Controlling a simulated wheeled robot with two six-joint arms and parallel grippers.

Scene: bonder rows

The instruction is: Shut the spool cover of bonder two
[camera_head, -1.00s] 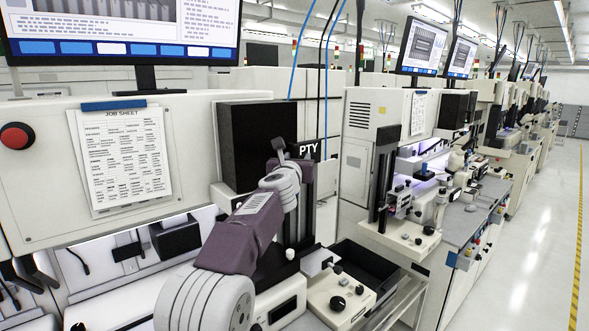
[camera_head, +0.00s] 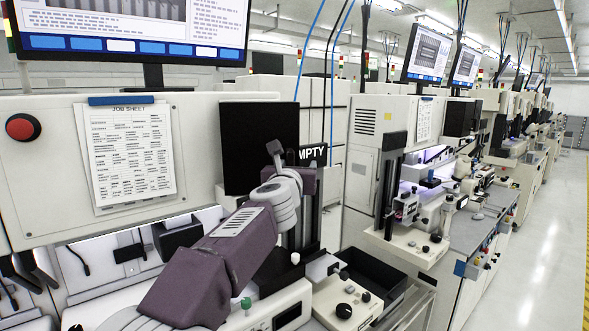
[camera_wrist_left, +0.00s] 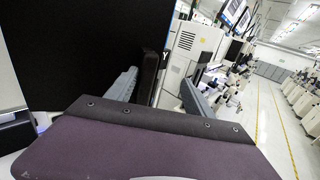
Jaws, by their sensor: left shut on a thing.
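The spool cover is a large flat black panel (camera_head: 258,145) on the near bonder, to the right of its job sheet. It also fills the upper left of the left wrist view (camera_wrist_left: 75,50). My left gripper (camera_head: 277,155) is at the panel's right edge in the head view. In the left wrist view its grey fingers stand on either side of a dark upright bar (camera_wrist_left: 148,78) at the panel's edge, and it is shut on this part. My wrist hides part of the grip and the mechanism below. My right gripper is not in view.
A black sign (camera_head: 313,154) with "MPTY" showing is just right of the gripper. A red button (camera_head: 23,127) and a job sheet (camera_head: 131,150) are on the near bonder's front. A black bin (camera_head: 372,270) is at its right. More bonders stand beyond, with clear aisle floor (camera_head: 530,240) at right.

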